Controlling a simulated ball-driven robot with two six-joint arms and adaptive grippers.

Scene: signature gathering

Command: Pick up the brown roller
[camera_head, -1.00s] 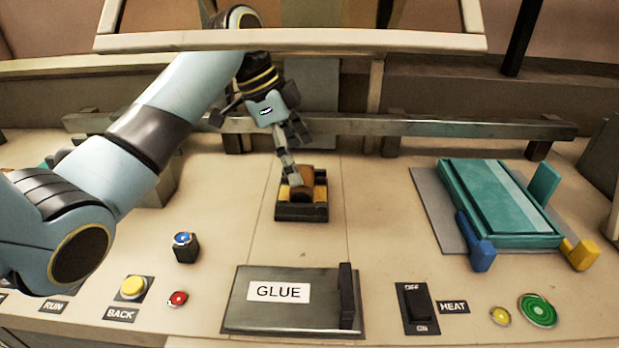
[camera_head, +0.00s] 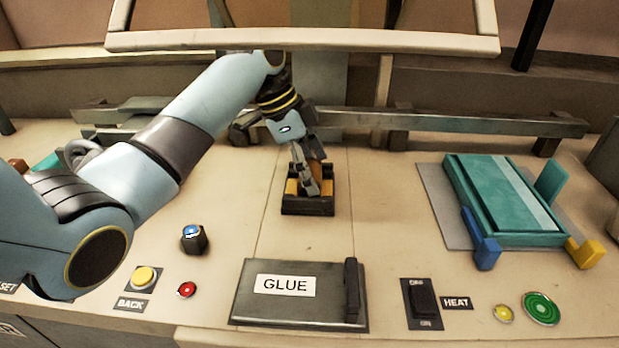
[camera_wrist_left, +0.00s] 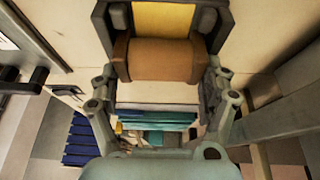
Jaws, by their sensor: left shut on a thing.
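The brown roller (camera_wrist_left: 165,60) lies between the two fingers of my left gripper (camera_wrist_left: 160,88) in the left wrist view. In the head view my left gripper (camera_head: 311,182) points down at the black and yellow holder (camera_head: 307,208), shut on the roller. The roller (camera_head: 317,149) shows there as a brown patch among the fingers, partly hidden by them. The holder's yellow part (camera_wrist_left: 163,18) shows beside the roller in the wrist view. I cannot tell whether the roller is clear of the holder. My right gripper is not in view.
A GLUE plate (camera_head: 290,312) with a dark upright handle lies in front of the holder. A blue-topped button (camera_head: 193,239) stands to the left. A teal block press (camera_head: 500,200) sits at right. A metal rail (camera_head: 450,124) runs behind the gripper.

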